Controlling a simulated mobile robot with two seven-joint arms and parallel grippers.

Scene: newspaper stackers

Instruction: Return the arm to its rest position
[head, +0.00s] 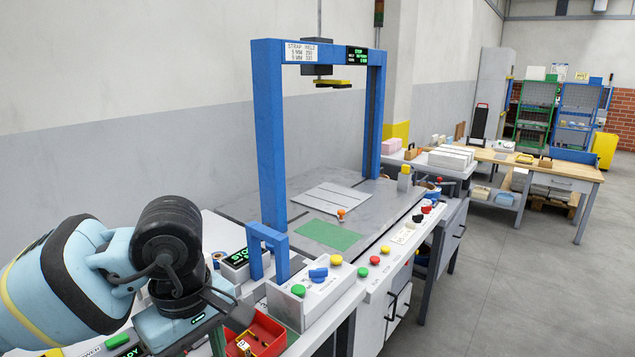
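My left arm comes in from the lower left, light blue with a black wrist joint. My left gripper (236,312) is low in the picture, over the near end of the bench and just above a red bin (262,335). Its dark fingers are seen edge-on, so their gap and anything between them cannot be made out. My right arm and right gripper are not in view.
A blue strapping arch (269,140) stands on the grey bench. A small blue frame (254,255) and a white control box (300,300) with coloured buttons stand close to my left gripper. A green pad (328,235) lies under the arch. The floor (530,270) at right is clear.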

